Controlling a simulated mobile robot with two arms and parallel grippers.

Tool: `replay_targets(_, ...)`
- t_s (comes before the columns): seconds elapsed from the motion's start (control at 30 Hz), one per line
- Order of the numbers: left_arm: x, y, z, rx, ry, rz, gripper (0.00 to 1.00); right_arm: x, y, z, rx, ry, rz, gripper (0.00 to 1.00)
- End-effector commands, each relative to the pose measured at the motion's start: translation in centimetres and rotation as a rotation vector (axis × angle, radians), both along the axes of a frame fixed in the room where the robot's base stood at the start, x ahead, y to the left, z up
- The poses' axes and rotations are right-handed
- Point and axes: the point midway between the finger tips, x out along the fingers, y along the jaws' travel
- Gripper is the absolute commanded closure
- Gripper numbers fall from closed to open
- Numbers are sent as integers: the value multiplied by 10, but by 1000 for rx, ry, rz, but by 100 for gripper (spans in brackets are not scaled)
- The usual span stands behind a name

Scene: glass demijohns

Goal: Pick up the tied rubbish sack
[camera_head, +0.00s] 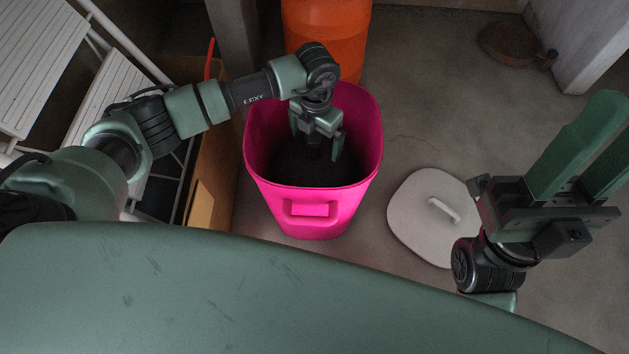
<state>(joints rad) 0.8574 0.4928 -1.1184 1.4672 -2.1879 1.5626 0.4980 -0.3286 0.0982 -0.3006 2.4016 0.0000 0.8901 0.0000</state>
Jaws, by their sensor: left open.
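A bright pink bin (318,203) stands upright on the floor in the middle of the head view. A dark sack (305,172) lies inside it, below the rim; its outline is hard to make out in the shade. My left gripper (317,142) reaches down into the bin's mouth above the sack, with its jaws open. A dark narrow part shows between the fingers; I cannot tell whether it is the sack's tied neck. My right gripper (608,128) is open and empty at the right edge, away from the bin.
A grey lid with a handle (422,225) lies on the floor right of the bin. An orange cylinder (327,35) stands behind the bin. A cardboard box (212,180) and white slatted steps (40,60) are at the left. A brown round object (507,43) lies at the back right.

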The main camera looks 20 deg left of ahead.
Motion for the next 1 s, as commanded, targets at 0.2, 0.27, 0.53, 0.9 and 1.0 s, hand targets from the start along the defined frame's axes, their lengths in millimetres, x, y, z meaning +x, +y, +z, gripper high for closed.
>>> replay_targets(0.2,-5,1,-36,-1,1,2,0,4,2,3,-6,-61,-4,64)
replay_targets(0.27,-4,1,-41,-1,0,2,0,5,2,6,-6,-70,-4,64)
replay_targets(0.53,-4,2,-44,0,0,1,0,6,3,10,-8,-75,-5,64)
replay_targets(0.9,-5,2,-46,2,3,2,92,6,3,9,-8,-75,-5,64)
replay_targets(1.0,-6,2,-48,3,5,2,100,6,3,9,-8,-75,-5,64)
